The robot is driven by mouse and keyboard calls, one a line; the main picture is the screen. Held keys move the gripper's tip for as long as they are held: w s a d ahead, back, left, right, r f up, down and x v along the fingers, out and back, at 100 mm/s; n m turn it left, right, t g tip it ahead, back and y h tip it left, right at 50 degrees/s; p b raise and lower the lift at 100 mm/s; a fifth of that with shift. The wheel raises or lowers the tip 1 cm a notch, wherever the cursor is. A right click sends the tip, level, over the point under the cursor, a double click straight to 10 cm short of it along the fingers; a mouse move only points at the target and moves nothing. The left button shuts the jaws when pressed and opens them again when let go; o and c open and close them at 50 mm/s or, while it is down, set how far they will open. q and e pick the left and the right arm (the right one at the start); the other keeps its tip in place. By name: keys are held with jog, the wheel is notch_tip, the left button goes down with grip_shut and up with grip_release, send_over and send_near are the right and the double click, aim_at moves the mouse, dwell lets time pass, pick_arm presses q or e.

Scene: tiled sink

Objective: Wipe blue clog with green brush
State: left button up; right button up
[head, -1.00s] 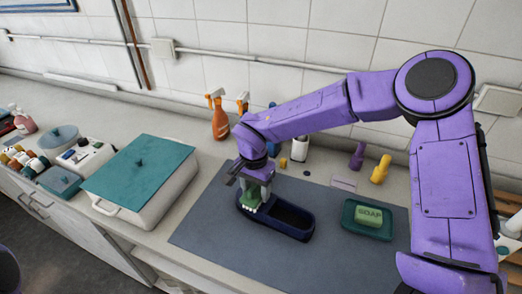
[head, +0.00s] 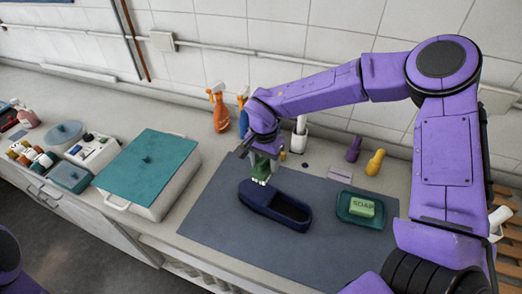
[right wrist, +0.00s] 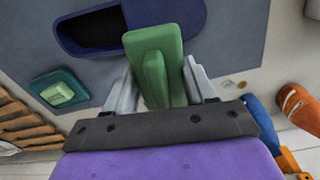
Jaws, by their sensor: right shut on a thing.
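The dark blue clog (head: 262,198) lies on the grey mat, its opening toward the right in the head view. My right gripper (head: 264,158) is shut on the green brush (head: 262,171), with its white bristles pointing down. The bristles are at the far edge of the clog's closed end, and I cannot tell whether they touch it. In the right wrist view the green brush (right wrist: 152,55) stands between the two grey fingers of the gripper (right wrist: 160,88), and part of the clog (right wrist: 182,14) shows beyond. My left gripper is out of view.
A green dish with soap (head: 362,207) sits on the mat (head: 225,225) to the right. Behind stand an orange spray bottle (head: 220,112), a purple bottle (head: 353,149) and a yellow bottle (head: 375,162). A teal-lidded box (head: 150,165) is left of the mat.

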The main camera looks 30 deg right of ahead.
jog(key=shift+w+r, duration=0.2)
jog(key=shift+r, duration=0.55)
jog(key=shift+s+a+r, duration=0.1)
jog(key=shift+s+r, duration=0.05)
jog(key=shift+r, duration=0.55)
jog(key=shift+f, duration=0.1)
